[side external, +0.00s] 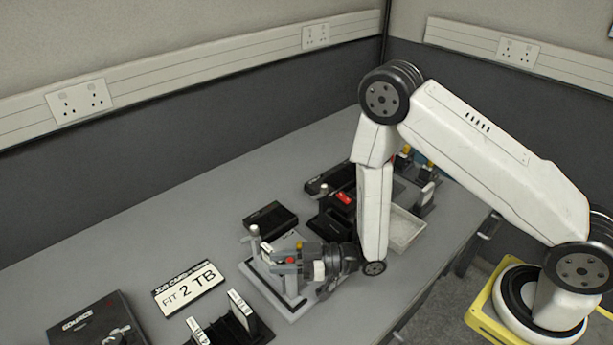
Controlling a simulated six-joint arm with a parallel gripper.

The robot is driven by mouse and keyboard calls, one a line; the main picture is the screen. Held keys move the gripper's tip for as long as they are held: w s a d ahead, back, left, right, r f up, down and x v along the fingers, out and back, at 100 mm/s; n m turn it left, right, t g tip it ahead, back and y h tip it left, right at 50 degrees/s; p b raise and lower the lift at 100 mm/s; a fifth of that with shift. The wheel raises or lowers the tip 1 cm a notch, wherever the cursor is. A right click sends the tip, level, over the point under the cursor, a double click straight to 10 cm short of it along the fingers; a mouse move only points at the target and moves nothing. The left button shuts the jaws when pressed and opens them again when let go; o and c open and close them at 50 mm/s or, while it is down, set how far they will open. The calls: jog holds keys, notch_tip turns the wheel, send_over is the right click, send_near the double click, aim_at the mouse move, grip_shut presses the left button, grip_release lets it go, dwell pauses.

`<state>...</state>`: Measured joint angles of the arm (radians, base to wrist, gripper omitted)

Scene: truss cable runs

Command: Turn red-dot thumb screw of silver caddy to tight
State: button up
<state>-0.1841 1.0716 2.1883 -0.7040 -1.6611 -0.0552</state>
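A light grey fixture plate (257,274) lies on the bench, with upright posts and a grey metal assembly on it that looks like the silver caddy (291,284). A red dot (292,260) shows on the assembly, with a yellow-orange dot (299,245) just behind it. My gripper (303,266) comes in low from the right, level with the assembly and right beside the red dot. Its fingers blend with the grey parts, so I cannot tell whether they are open, shut or touching the screw. The thumb screw's own shape and turn are too small to tell.
A black box (271,221) lies behind the fixture. A job card reading "FIT 2 TB" (190,288) and a black rack with white-labelled pieces (250,320) are to the left. A "SOURCE" box (88,322) is at front left.

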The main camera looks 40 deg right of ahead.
grip_shut()
jog(key=shift+n+g+y, duration=0.4)
jog(key=shift+n+g, duration=0.1)
jog(key=shift+s+a+n+g+y, duration=0.15)
jog(key=shift+n+g+y, duration=0.5)
jog(key=shift+n+g, duration=0.5)
jog(key=shift+s+n+g+y, duration=0.15)
jog(key=shift+n+g+y, duration=0.55)
jog(key=shift+g, duration=0.85)
jog(key=o, duration=0.8)
grip_release()
jog(key=shift+v, duration=3.9)
